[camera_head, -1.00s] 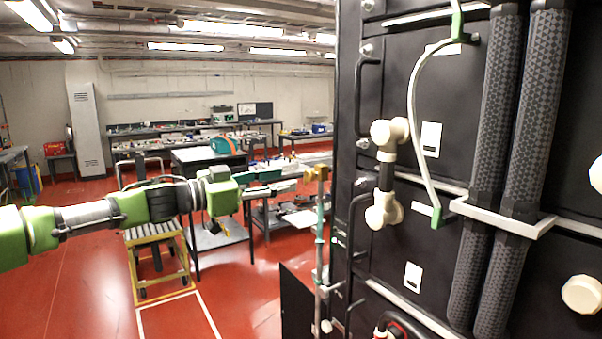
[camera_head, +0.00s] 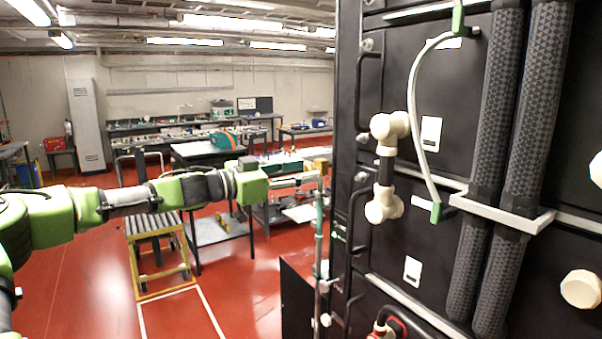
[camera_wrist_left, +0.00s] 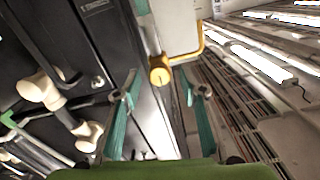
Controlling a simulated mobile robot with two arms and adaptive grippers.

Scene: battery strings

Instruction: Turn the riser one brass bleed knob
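The brass bleed knob (camera_wrist_left: 160,73) shows in the left wrist view as a short yellow cylinder, ahead of and between my two teal fingertips. In the head view its brass fitting (camera_head: 320,165) sits at the top of a slim upright riser pipe (camera_head: 319,235), left of the black cabinet. My left gripper (camera_head: 308,179) reaches in from the left, its fingers level with the fitting. The fingers are apart, with visible gaps beside the knob in the left wrist view. I cannot tell how deep the knob lies between them. My right gripper is not in view.
The black battery cabinet (camera_head: 440,260) fills the right, with cream pipe elbows (camera_head: 384,206), dark handles and thick patterned hoses (camera_head: 500,150). A yellow-framed roller stand (camera_head: 160,250) and workbenches stand behind my left arm. Red floor is open at lower left.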

